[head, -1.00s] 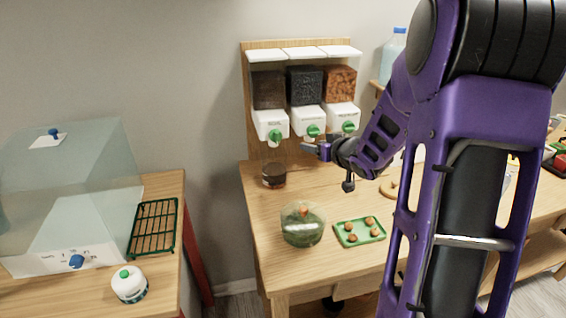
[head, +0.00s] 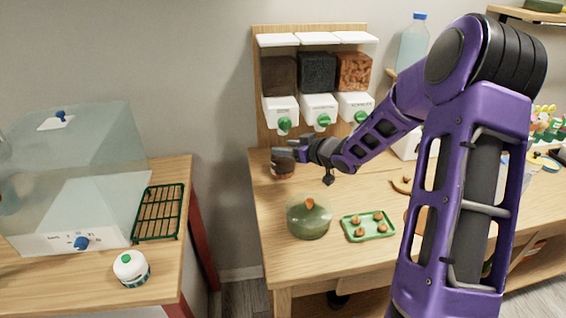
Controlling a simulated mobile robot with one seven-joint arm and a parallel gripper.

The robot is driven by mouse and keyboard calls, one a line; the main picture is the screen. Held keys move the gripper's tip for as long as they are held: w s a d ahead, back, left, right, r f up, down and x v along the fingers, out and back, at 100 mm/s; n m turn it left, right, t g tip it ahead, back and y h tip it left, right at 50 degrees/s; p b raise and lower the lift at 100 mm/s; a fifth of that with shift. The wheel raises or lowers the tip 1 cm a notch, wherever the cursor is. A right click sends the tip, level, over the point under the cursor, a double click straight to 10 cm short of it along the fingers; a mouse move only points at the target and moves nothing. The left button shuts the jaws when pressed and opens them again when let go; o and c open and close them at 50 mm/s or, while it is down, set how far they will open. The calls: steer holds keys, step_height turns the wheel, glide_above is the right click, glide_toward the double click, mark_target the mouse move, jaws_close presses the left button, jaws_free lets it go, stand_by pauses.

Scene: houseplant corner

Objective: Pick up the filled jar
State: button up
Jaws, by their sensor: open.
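The filled jar (head: 283,171) is a small round vessel with dark brown contents. It stands on the wooden table under the left dispenser. My gripper (head: 284,154) is at the jar's top, reaching in from the right with open fingers. The fingers cover part of the jar's rim. I cannot tell whether they touch it.
Three dispensers with green knobs (head: 318,107) hang on a wooden board behind the jar. A green glass bowl (head: 308,222) and a green tray (head: 368,226) with several small brown pieces stand in front. A separate left table holds a clear box (head: 75,170), a rack (head: 158,212) and a white timer-like item (head: 131,268).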

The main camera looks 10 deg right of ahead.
steer(key=x, duration=0.6)
steer(key=shift+w+d, duration=0.15)
steer(key=shift+c, duration=0.2)
jaws_close()
stand_by(1.1)
